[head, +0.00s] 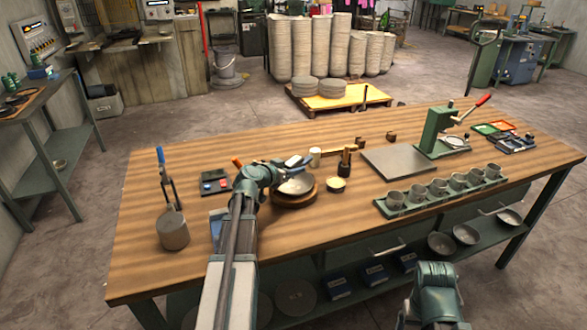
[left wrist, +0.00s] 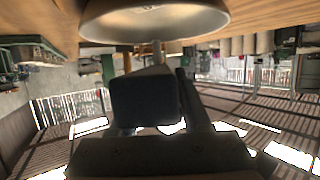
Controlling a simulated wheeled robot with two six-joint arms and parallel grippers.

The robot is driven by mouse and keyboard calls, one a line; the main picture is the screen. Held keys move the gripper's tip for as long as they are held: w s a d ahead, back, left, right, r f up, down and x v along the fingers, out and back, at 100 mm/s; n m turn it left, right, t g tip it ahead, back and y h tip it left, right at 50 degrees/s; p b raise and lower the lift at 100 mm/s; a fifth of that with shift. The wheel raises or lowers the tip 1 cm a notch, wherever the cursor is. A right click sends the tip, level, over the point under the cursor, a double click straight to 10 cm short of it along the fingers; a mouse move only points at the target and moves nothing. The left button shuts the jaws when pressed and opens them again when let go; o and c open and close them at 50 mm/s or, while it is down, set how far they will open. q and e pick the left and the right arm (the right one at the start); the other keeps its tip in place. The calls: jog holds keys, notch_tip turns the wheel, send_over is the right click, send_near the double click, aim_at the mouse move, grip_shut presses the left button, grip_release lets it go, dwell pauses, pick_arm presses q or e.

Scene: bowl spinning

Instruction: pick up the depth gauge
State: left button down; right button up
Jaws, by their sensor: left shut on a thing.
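My left gripper (head: 296,165) is over the metal bowl (head: 297,185), which sits on a round brown wooden block (head: 294,200) on the workbench. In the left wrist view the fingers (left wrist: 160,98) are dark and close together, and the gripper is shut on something. A thin metal rod, which I take to be part of the depth gauge (left wrist: 156,52), shows between the fingers and the bowl (left wrist: 155,22). The rest of the gauge is hidden by the fingers. I cannot tell whether the rod touches the bowl. Only a teal part of my right arm shows at the bottom right.
A grey plate (head: 399,163), a green lever press (head: 436,130) and a rack of cups (head: 440,194) are to the right. A grey weight (head: 173,232) stands left.

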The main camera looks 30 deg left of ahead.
pick_arm(q)
jog(key=s+d+r, duration=0.1)
jog(key=s+d, duration=0.2)
jog(key=d, duration=0.4)
jog(key=s+d, duration=0.3)
jog(key=d, duration=0.4)
jog(key=shift+d+r+p, duration=0.35)
jog(key=shift+d, duration=0.05)
